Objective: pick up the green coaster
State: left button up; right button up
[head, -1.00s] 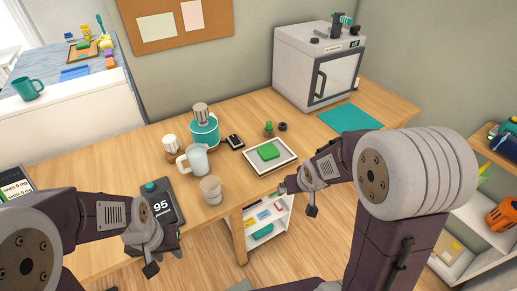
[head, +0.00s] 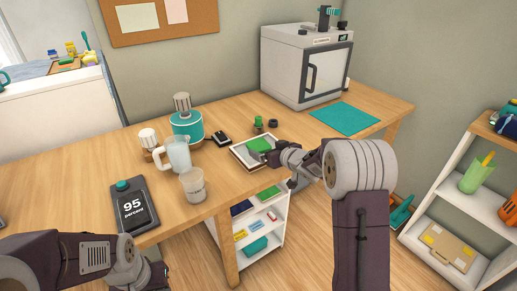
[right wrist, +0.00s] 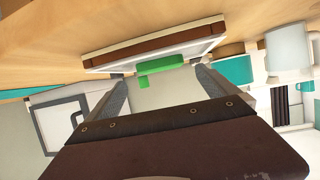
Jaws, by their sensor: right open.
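The green coaster (head: 261,144) lies on a pale tray (head: 239,152) with a dark rim, near the front edge of the wooden table. My right gripper (head: 270,157) reaches in from the right at the coaster's near side and partly covers the tray. In the right wrist view the coaster (right wrist: 162,66) shows at the tray (right wrist: 150,44), between the tips of my two spread fingers (right wrist: 160,84). The jaws are open; I cannot tell whether they touch the coaster. My left gripper (head: 150,274) is low at the left, partly hidden, its jaws unclear.
A glass mug (head: 178,154), a cup (head: 193,186) and a teal-banded jar (head: 187,125) stand left of the tray. A teal mat (head: 345,120) and a white cabinet (head: 306,66) are at the right.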

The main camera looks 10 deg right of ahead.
aim_at(259, 145)
jog(key=b+x, duration=0.1)
jog(key=x, duration=0.4)
jog(key=shift+s+a+f, duration=0.1)
jog(key=c, duration=1.5)
